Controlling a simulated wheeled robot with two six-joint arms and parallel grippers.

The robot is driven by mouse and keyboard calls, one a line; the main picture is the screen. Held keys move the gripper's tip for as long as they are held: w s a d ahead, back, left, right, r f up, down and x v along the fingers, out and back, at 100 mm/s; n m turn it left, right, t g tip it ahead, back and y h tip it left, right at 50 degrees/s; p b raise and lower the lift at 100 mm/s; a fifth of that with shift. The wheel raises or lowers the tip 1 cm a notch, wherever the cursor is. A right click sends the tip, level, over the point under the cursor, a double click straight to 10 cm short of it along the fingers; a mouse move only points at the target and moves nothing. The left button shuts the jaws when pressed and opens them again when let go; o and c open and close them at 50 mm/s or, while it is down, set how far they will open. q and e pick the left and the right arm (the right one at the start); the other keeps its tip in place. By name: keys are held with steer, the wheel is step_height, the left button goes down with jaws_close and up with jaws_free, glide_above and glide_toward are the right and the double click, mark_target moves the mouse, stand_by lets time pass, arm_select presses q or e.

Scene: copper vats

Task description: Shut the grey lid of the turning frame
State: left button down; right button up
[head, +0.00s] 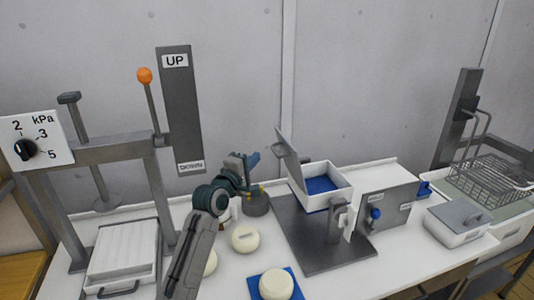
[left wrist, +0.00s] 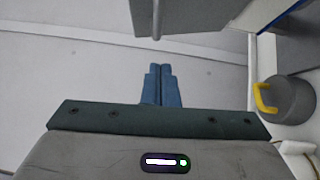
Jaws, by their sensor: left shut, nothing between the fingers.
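The turning frame (head: 339,222) stands on a dark plate and holds a white box (head: 347,178) with a blue inside. Its grey lid (head: 289,160) is open, tilted up steeply at the box's left edge. My left gripper (head: 254,158) is shut and empty, a little left of the lid and apart from it. In the left wrist view, its blue fingertips (left wrist: 160,68) are together, below a grey panel (left wrist: 205,14) that appears to be the lid. My right gripper is in neither view.
A grey pot (head: 257,206) with a yellow handle stands below my left gripper. Round white cheeses (head: 245,239) lie nearby, one on a blue mat (head: 254,286). A grey control box (head: 392,205) is right of the frame. A press (head: 110,151) stands left.

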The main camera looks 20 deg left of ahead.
mark_target(272, 148)
arm_select(q)
steer(key=d, duration=0.1)
steer(key=p, duration=0.1)
steer(key=d+r, duration=0.1)
steer(key=shift+w+d+r, duration=0.1)
steer(key=shift+w+d, duration=0.25)
steer(key=shift+w, duration=0.05)
steer(key=shift+w+d+f, duration=0.25)
steer(key=shift+w, duration=0.1)
steer(key=shift+r+p, duration=0.15)
steer(key=shift+p, duration=0.15)
